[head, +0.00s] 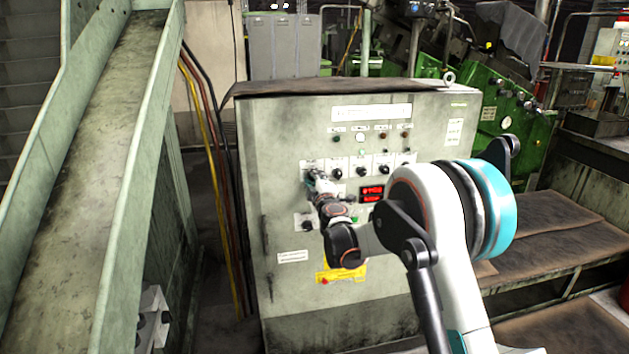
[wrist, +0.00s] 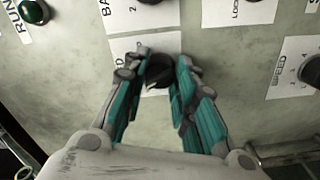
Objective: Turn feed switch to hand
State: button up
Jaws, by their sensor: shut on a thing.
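The black rotary knob (wrist: 158,74) sits on a white label plate (wrist: 130,48) in the wrist view. Only a letter D of the plate's text shows; the fingers cover the rest. My gripper (wrist: 160,72) has its two teal and grey fingers on either side of this knob, shut on it. The knob's exact pointing direction is hard to tell. In the head view my gripper (head: 312,181) is against the grey control cabinet (head: 285,225), at the left end of the upper knob row. It hides the knob there.
Several other black knobs, such as this neighbour (head: 337,174), sit to the right. A red digital display (head: 371,193) is right of my gripper. A lower knob (head: 307,225) and a yellow plate (head: 342,272) are below. A sloping metal chute (head: 95,150) stands left.

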jog(key=shift+n, duration=2)
jog(key=o, duration=1.1)
jog(key=v, duration=1.2)
